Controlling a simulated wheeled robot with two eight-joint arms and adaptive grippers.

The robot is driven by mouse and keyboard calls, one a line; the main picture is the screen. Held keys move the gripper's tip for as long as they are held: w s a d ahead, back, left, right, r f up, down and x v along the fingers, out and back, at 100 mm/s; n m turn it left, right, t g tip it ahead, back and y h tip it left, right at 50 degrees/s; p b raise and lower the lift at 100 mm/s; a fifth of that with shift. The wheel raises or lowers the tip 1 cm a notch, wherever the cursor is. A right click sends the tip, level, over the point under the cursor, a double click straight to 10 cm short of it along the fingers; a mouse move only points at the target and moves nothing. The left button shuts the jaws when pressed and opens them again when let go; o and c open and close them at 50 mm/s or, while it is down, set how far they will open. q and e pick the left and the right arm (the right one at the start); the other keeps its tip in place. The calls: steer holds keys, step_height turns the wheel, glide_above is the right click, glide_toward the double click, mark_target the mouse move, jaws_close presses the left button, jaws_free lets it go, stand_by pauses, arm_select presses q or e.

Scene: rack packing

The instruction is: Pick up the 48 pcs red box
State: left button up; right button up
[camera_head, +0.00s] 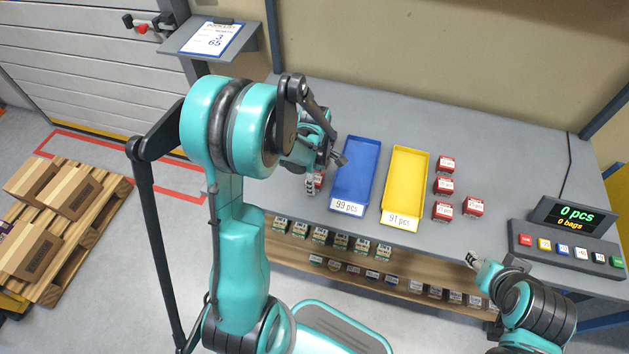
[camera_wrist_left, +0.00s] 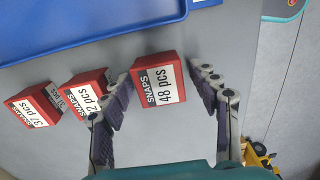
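The red box labelled 48 pcs (camera_wrist_left: 157,82) lies on the grey table in the left wrist view, with its label facing the camera. My left gripper (camera_wrist_left: 162,92) is open, with one finger on each side of this box; I cannot tell whether either touches it. In the head view my left gripper (camera_head: 326,172) is low over the table, left of the blue tray. A red box (camera_head: 319,180) shows there, partly hidden by it. My right gripper (camera_head: 473,260) is at the table's front edge, its opening too small to judge.
Red boxes labelled 42 pcs (camera_wrist_left: 90,91) and 37 pcs (camera_wrist_left: 35,106) lie close beside the left finger. A blue tray (camera_head: 347,207) and a yellow tray (camera_head: 402,219) stand nearby. Several red boxes (camera_head: 443,186) are farther right. A shelf (camera_head: 292,254) with small boxes is below.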

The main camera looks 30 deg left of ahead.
arm_select(q)
steer(key=c, duration=0.9)
steer(key=shift+r, duration=0.1)
